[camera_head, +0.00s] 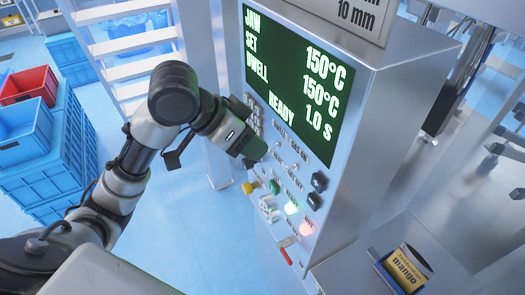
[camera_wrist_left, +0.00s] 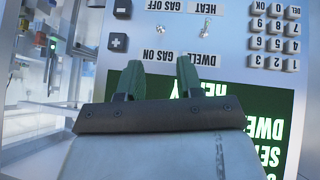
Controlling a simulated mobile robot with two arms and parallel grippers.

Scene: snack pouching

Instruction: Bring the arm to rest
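My left arm comes in from the left in the head view. Its gripper (camera_head: 254,149) is in front of the control panel (camera_head: 325,185), beside the keypad and toggle switches; I cannot tell there whether it touches. In the left wrist view the two green fingers of the left gripper (camera_wrist_left: 159,78) stand apart with nothing between them. The panel shows upside down behind them, with its keypad (camera_wrist_left: 275,37). The green screen (camera_head: 297,82) reads JAW 150°C, SET 150°C, DWELL 1.0 s, READY. My right gripper is in neither view.
A green lamp (camera_head: 291,208) and a red lamp (camera_head: 306,228) glow on the panel. Blue crates (camera_head: 62,165) and a red one (camera_head: 28,84) stack at left. White stairs (camera_head: 125,45) stand behind.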

